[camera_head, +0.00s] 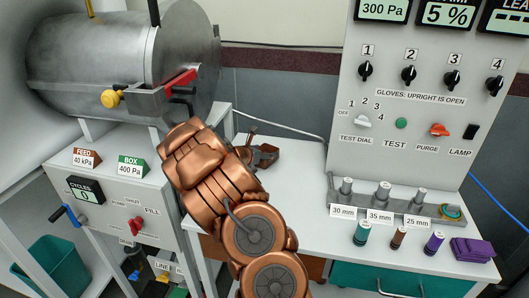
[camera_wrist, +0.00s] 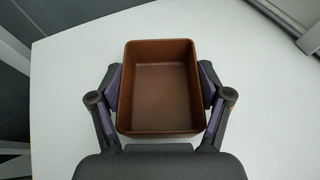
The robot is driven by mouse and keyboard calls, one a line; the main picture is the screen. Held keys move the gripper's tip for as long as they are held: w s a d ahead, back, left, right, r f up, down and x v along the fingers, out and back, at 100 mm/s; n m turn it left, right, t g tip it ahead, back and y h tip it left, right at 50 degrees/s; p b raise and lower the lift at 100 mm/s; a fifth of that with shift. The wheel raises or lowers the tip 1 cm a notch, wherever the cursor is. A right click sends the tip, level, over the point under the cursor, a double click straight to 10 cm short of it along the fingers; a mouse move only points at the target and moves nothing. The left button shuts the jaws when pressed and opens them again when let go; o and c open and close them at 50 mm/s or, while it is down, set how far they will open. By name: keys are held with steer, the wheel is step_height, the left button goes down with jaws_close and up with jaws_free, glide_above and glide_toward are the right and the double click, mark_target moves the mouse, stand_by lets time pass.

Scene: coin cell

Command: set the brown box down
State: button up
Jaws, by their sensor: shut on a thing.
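The brown box (camera_wrist: 160,131) is an open, empty tray-like box with rounded corners. In the wrist view it sits level between the two purple-padded fingers of my gripper (camera_wrist: 160,88), which press on its left and right walls. In the head view the box (camera_head: 268,157) shows small beside my copper-coloured arm, over the left part of the white worktop (camera_head: 330,200). My arm hides part of the gripper and box there. I cannot tell whether the box's underside touches the worktop.
A grey control panel (camera_head: 420,150) stands behind the worktop. A rack of labelled posts (camera_head: 395,203), several small cylinders (camera_head: 397,237) and folded purple cloth (camera_head: 472,250) take up the right. A metal chamber (camera_head: 110,65) stands at the left. The worktop around the box is bare.

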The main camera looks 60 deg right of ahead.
steer(key=o, duration=1.1)
steer(key=shift+a+r, duration=0.15)
steer(key=shift+a, duration=0.05)
steer(key=b+v, duration=0.1)
steer(key=v, duration=1)
steer(key=shift+a+r, duration=0.1)
steer(key=shift+a, duration=0.2)
